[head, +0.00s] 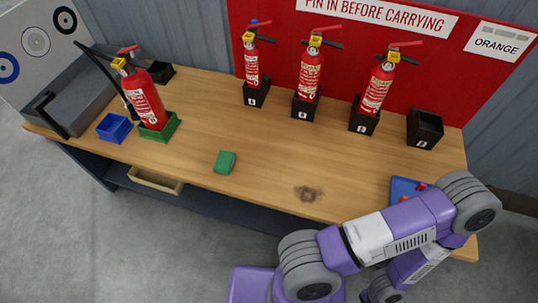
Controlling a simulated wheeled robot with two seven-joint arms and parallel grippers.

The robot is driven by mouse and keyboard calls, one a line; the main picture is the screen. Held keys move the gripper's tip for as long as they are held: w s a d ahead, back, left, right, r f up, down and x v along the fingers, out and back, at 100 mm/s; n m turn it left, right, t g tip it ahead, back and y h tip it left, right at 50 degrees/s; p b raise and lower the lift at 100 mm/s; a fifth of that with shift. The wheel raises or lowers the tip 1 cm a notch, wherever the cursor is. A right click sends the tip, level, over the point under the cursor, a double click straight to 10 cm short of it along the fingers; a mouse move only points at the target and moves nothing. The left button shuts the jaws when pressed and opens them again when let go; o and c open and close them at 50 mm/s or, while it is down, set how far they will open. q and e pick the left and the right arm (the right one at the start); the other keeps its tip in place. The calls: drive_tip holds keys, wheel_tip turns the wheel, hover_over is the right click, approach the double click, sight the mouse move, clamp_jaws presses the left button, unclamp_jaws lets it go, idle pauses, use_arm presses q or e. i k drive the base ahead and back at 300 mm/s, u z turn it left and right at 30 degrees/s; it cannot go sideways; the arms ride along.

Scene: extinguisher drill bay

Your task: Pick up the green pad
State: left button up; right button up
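The green pad (225,162) is a small block lying flat on the wooden table, near the front edge and left of the middle. Nothing covers it and no gripper is at it. A purple and grey arm of mine fills the lower right of the head view, over the front right of the table. Its gripper cannot be seen, and my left gripper is not in the picture either.
A fire extinguisher (147,98) stands in a green holder (160,131), beside a blue box (114,127). Three more extinguishers stand in black holders along the back. An empty black holder (425,128) is at right. Table around the pad is clear.

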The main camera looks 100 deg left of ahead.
sight(224, 164)
drive_tip(key=z, duration=0.15)
drive_tip(key=k, duration=1.3)
drive_tip(key=u, duration=0.9)
